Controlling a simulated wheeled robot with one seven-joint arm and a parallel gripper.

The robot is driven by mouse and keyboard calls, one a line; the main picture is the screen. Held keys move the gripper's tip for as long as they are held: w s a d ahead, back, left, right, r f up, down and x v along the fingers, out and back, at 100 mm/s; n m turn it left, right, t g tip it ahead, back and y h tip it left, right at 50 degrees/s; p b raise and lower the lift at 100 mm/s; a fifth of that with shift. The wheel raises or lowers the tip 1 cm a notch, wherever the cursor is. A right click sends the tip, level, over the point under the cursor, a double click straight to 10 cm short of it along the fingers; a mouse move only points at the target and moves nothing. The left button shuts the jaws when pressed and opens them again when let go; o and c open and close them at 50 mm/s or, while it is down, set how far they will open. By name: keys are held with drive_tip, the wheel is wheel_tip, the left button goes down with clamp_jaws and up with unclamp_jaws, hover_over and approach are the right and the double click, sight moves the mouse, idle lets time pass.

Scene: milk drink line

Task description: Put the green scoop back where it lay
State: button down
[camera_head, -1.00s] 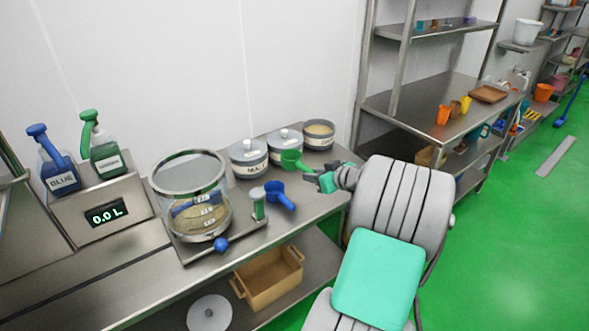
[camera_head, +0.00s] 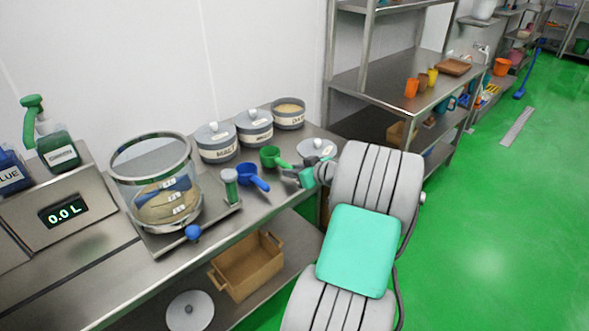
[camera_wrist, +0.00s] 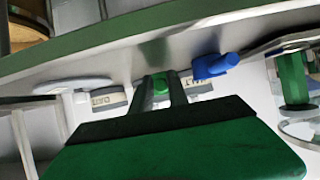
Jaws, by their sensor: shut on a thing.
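My gripper (camera_head: 289,173) is shut on the handle of the green scoop (camera_head: 270,156), just in front of the lidded jars. The scoop's bowl points left, away from the gripper, low over the steel table or on it; I cannot tell whether it touches. In the wrist view the green scoop (camera_wrist: 160,83) shows only as a small patch between my fingers. A blue scoop (camera_head: 250,176) lies on the table to the left and nearer; it also shows in the wrist view (camera_wrist: 214,66).
Two lidded jars (camera_head: 217,143) and an open jar (camera_head: 288,113) stand behind. A white lid (camera_head: 317,148) lies right of the scoop, close to my gripper. The table's front edge is close.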

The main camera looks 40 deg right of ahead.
drive_tip(key=shift+f, duration=0.5)
drive_tip(key=c, duration=1.2)
unclamp_jaws()
drive_tip(key=shift+o, duration=0.3)
drive_tip(key=o, duration=0.5)
drive_tip(key=shift+o, duration=0.2)
drive_tip(key=shift+r, duration=0.1)
